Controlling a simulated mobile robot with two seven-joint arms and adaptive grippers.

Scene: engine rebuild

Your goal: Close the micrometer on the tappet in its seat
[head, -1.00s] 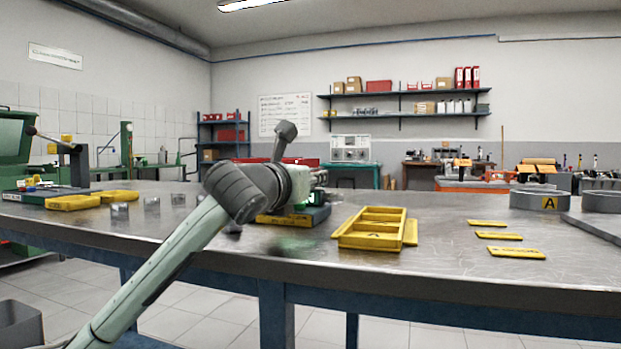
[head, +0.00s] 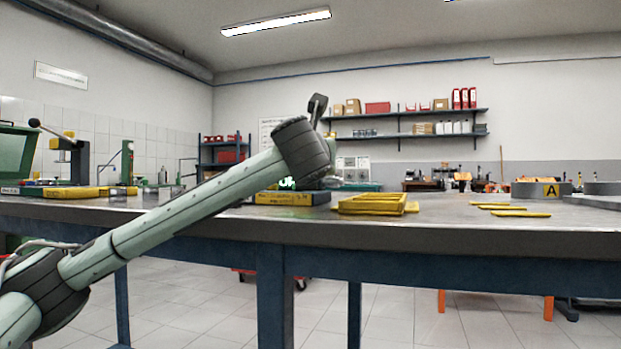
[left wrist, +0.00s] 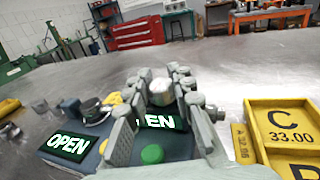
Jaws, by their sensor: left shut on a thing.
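In the left wrist view my left gripper (left wrist: 160,95) is shut on a small pale cylinder, apparently the tappet (left wrist: 160,90). It is over a dark blue fixture base with a green button (left wrist: 152,154) and lit green OPEN signs (left wrist: 68,142); my fingers partly cover one sign. Round grey parts (left wrist: 90,108) left of the fingers may belong to the micrometer; I cannot tell. Whether the cylinder touches its seat is hidden. In the head view the fixture base with a yellow label (head: 290,198) is on the bench, and my left wrist covers the gripper there. My right gripper is not seen.
A yellow tray marked C 33.00 (left wrist: 291,126) stands right of the fixture; it is also in the head view (head: 372,206). Flat yellow plates (head: 512,211) and a grey ring marked A (head: 540,190) lie farther right. The bench edge (head: 450,240) is in front.

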